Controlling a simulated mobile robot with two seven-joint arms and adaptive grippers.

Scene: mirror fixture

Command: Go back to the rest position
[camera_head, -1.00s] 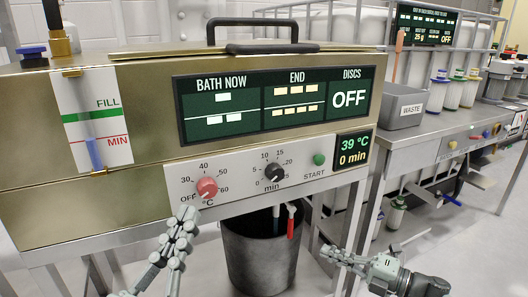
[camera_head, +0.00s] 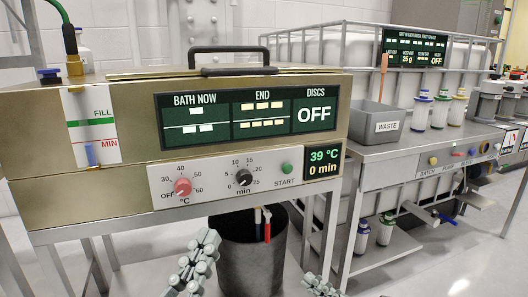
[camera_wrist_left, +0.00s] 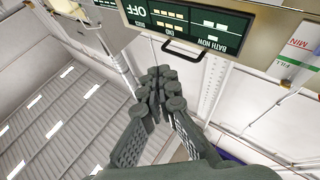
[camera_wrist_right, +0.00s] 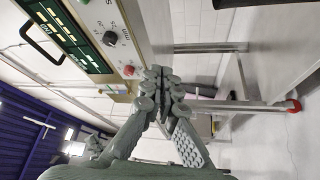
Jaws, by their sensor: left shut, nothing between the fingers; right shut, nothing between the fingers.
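My left gripper (camera_head: 205,243) is shut and empty at the bottom of the head view, below the front panel of the brass-coloured bath machine (camera_head: 60,205). Its closed fingers also show in the left wrist view (camera_wrist_left: 160,80). My right gripper (camera_head: 310,278) is only partly in the head view, at the bottom edge right of the bin. In the right wrist view its fingertips (camera_wrist_right: 155,75) are together with nothing between them. Neither gripper is seen touching anything.
The red knob (camera_head: 183,187), black knob (camera_head: 243,177) and green button (camera_head: 287,168) sit on the machine's front. A dark bin (camera_head: 250,265) stands beneath it. A steel table (camera_head: 385,160) with a grey waste box (camera_head: 378,120) stands at the right.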

